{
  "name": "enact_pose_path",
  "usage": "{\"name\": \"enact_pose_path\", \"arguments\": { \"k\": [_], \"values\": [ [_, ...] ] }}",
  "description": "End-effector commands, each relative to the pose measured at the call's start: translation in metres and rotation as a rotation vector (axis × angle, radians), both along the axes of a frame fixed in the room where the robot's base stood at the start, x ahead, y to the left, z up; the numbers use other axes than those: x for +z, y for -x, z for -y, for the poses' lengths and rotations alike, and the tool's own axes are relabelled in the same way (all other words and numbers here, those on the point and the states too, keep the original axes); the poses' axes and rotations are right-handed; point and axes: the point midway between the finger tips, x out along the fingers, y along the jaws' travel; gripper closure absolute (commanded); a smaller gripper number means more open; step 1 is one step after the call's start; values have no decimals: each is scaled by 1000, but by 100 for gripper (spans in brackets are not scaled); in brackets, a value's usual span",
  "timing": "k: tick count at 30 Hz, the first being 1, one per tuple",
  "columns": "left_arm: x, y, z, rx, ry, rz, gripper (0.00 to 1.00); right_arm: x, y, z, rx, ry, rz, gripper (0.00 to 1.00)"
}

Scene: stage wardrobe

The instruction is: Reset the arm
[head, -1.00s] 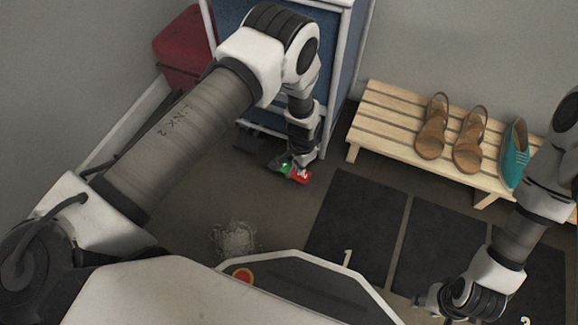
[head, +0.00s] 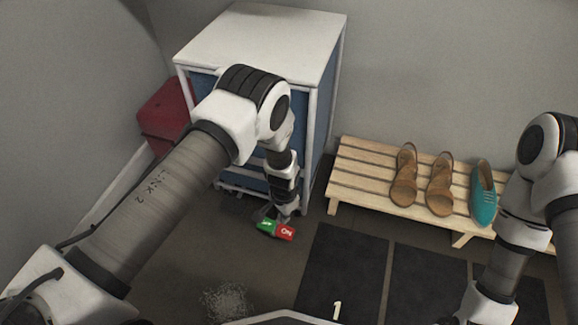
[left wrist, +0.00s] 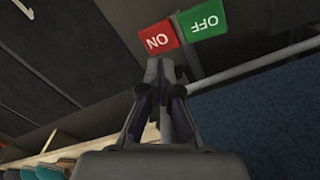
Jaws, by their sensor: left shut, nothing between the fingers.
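My left arm reaches in from the left in the head view. Its gripper (head: 275,214) points down near the floor in front of the blue and white cabinet. The gripper is shut and empty; its fingertips (left wrist: 165,68) meet in the left wrist view. A red and green ON/OFF piece (head: 285,232) lies just at the fingertips in the head view. It also shows beyond the fingertips in the left wrist view (left wrist: 160,37); I cannot tell whether they touch it. My right arm is at the right, its gripper cut off below the picture.
The cabinet (head: 265,40) stands behind my left arm, a red box (head: 163,110) beside it. A slatted wooden bench (head: 365,170) holds brown sandals (head: 404,180) and a teal shoe (head: 482,195). Dark floor mats (head: 345,270) and a whitish tangle (head: 228,302) lie in front.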

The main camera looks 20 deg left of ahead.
Motion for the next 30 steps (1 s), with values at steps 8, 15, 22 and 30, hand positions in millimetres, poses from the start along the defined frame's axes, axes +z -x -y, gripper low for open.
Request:
{"name": "enact_pose_path", "arguments": {
  "k": [8,15,22,30],
  "values": [
    [10,2,-15,34,1,-10,100,7,0,0,0,0,0,60],
    [19,145,-80,190,-32,-172,100,20,0,0,0,0,0,60],
    [56,261,-100,401,-35,-168,100,24,0,0,0,0,0,60],
    [119,270,-98,602,8,0,100,64,0,0,0,0,-1,60]
  ]
}}
